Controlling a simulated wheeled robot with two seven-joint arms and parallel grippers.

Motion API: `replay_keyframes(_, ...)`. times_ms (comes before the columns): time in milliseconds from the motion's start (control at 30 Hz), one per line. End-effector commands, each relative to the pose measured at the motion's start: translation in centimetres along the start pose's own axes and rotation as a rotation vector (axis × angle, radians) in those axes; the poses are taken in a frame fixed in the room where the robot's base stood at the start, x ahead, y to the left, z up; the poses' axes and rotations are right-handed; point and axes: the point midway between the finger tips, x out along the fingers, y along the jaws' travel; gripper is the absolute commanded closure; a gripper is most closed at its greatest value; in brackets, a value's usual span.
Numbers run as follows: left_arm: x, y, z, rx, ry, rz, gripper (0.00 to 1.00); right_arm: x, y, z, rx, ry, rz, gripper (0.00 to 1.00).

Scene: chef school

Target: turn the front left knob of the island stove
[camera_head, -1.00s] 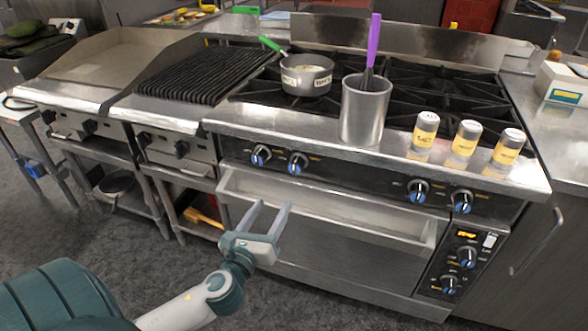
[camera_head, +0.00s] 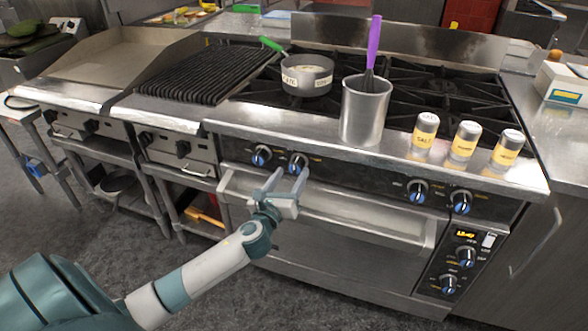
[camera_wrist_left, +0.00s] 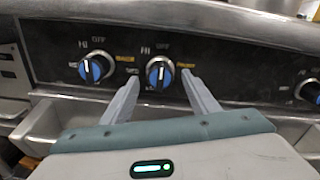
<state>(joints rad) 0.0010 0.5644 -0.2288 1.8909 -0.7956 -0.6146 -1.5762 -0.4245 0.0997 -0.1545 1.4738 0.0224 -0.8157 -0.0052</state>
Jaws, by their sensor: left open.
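The stove (camera_head: 330,243) carries a row of knobs on its dark front panel. The left pair shows in both views: one knob (camera_head: 260,155) and, to its right, another knob (camera_head: 298,162). In the left wrist view the right one (camera_wrist_left: 160,72) has a yellow label that seems to read FRONT; the left one (camera_wrist_left: 96,69) seems to read BACK. Both pointers look near vertical. My left gripper (camera_head: 290,172) is open and empty, its fingers pointing at the FRONT knob. In the wrist view that knob appears between the fingertips; contact cannot be told. My right gripper is not in view.
A long steel handle bar (camera_head: 395,236) runs below the panel. On the stove top stand a saucepan (camera_head: 307,82), a steel container (camera_head: 364,118) with a purple-handled utensil, and three shakers (camera_head: 465,140). More knobs (camera_head: 418,191) lie farther right.

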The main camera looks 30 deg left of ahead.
Motion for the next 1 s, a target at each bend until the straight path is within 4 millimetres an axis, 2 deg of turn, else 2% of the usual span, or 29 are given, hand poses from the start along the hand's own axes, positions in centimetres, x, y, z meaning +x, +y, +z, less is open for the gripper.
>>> replay_keyframes(100, 1.7, 0.0, 0.0, 0.000, -0.001, 0.001, 0.45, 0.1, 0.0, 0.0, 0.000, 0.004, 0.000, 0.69)
replay_keyframes(233, 2.7, 0.0, 0.0, 0.000, 0.000, 0.000, 0.45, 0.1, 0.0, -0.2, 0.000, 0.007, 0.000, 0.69)
replay_keyframes(633, 3.3, 0.0, 0.0, 0.000, 0.000, 0.000, 0.45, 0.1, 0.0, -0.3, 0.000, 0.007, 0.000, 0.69)
replay_keyframes(667, 3.3, 0.0, 0.0, 0.000, 0.000, 0.000, 0.48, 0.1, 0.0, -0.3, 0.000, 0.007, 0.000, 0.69)
replay_keyframes(800, 3.3, 0.0, 0.0, 0.000, 0.000, 0.000, 0.81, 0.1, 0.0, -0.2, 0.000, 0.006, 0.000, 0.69)
replay_keyframes(833, 3.3, 0.0, 0.0, 0.000, 0.000, 0.000, 0.87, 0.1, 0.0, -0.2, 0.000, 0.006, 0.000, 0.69)
replay_keyframes(1000, 3.3, 0.0, 0.0, -0.002, 0.000, 0.000, 0.87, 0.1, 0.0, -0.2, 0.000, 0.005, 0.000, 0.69)
